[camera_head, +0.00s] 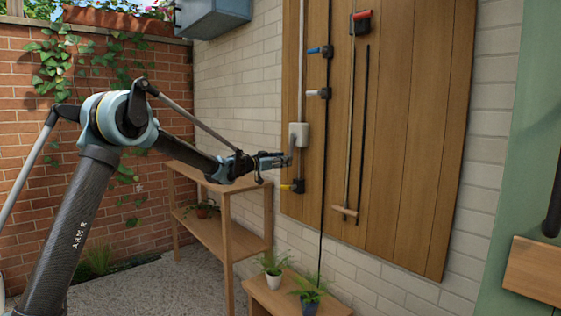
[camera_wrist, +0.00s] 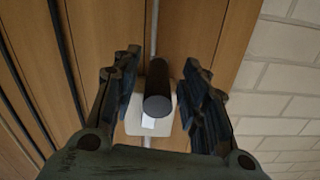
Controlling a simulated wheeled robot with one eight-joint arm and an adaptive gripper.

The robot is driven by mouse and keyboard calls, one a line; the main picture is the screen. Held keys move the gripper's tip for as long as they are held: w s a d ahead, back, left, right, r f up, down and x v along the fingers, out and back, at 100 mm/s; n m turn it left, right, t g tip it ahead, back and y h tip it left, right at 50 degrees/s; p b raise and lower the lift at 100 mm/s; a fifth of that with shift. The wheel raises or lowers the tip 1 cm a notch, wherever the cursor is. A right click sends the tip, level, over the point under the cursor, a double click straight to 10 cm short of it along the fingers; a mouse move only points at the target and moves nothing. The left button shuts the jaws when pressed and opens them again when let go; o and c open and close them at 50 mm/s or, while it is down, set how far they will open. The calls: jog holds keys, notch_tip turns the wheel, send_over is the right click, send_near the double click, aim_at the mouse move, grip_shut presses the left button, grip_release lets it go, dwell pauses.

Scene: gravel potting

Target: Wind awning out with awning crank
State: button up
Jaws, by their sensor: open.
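A pale box (camera_head: 299,134) with a crank is fixed to the wooden wall panel, on a vertical rod. In the wrist view the crank's dark round handle (camera_wrist: 158,98) points toward the camera, in front of the pale box (camera_wrist: 134,122). My gripper (camera_head: 284,161) is beside the box at its lower left in the head view. In the wrist view my gripper (camera_wrist: 161,75) is open, with one finger on each side of the handle and gaps visible on both sides. The head view does not show the handle clearly between the fingers.
A long pole (camera_head: 351,130) hangs to the right. A wooden shelf (camera_head: 222,196) stands below my arm; potted plants (camera_head: 273,281) sit on a low bench (camera_head: 265,298).

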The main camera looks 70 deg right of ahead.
jog(key=v, duration=1.2)
jog(key=shift+w+f, duration=0.1)
